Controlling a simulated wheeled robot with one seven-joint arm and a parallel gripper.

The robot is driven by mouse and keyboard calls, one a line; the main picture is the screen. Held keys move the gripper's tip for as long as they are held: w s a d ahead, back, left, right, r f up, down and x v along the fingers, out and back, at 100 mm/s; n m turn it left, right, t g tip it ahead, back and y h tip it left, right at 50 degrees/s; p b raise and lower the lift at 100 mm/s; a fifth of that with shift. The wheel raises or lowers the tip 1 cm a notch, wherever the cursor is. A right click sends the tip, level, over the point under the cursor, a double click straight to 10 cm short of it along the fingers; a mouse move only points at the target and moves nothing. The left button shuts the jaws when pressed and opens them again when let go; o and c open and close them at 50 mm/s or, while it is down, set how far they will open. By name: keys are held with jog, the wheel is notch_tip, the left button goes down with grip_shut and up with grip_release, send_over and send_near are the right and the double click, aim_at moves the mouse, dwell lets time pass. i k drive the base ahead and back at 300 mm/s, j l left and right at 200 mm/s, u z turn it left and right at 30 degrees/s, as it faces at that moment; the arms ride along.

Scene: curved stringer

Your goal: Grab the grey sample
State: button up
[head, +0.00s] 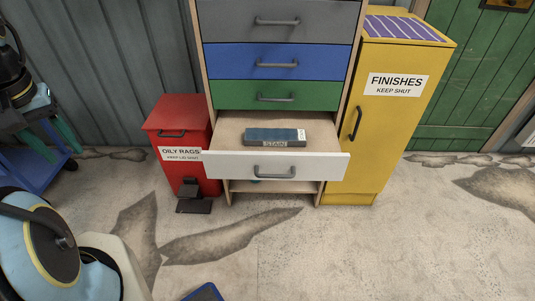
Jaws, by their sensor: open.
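A flat, oblong slab (274,134) lies in the open white drawer (275,165). Its top is dull slate blue. A greyish strip along its front edge reads "STAIN", and a small white label sits at its right end. I cannot tell whether this is one piece or a stack. No plainly grey sample shows apart from it. A grey drawer (277,20) at the top of the cabinet is shut. My gripper is not clearly seen in this view.
Shut blue (230,62) and green (230,95) drawers sit above the open one. A red oily-rags bin (180,125) stands left of the cabinet, its pedal jutting forward. A yellow finishes cabinet (390,120) stands close on the right.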

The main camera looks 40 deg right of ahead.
aim_at(286, 136)
jog(key=i+j+z, duration=0.3)
jog(key=i, duration=0.25)
jog(key=i+j+z, duration=0.3)
jog(key=i+j, duration=0.1)
jog(key=i, duration=0.1)
